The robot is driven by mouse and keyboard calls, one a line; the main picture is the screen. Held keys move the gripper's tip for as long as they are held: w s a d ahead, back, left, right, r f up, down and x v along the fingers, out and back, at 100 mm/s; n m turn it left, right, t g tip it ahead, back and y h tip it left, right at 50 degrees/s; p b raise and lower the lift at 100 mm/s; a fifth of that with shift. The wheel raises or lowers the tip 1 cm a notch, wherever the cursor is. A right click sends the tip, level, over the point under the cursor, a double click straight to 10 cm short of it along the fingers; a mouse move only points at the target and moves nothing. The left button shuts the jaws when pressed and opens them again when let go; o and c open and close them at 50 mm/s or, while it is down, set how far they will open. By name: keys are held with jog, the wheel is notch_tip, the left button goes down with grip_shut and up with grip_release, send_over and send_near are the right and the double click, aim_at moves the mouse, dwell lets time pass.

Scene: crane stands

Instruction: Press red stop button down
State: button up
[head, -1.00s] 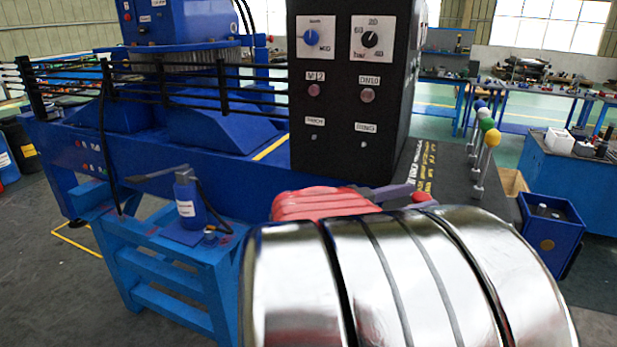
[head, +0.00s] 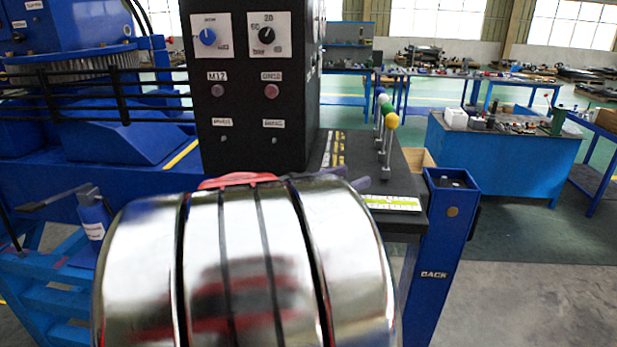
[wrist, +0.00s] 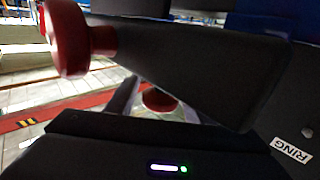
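In the head view my gripper (head: 359,184) shows only as purple-grey fingertips beyond my shiny arm link, low in front of the black control box (head: 262,130). No red stop button shows clearly there; my arm covers part of the console top. In the wrist view a large red mushroom-shaped knob (wrist: 74,40) is close at upper left, on a short stem. A smaller red rounded part (wrist: 159,100) shows by my grey fingers. I cannot tell which is the stop button, or whether my fingers touch either. The finger opening is unclear.
Ball-topped levers (head: 386,125) stand on the console's right side, close to my fingertips. The box face has dials and two pinkish buttons (head: 271,91).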

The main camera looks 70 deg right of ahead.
grip_shut()
jog(key=shift+f, duration=1)
jog(key=shift+o, duration=0.2)
grip_release()
jog(key=shift+a, duration=0.1)
jog(key=v, duration=1.3)
jog(key=shift+w+a, duration=0.25)
jog(key=shift+s, duration=0.15)
dwell(0.4)
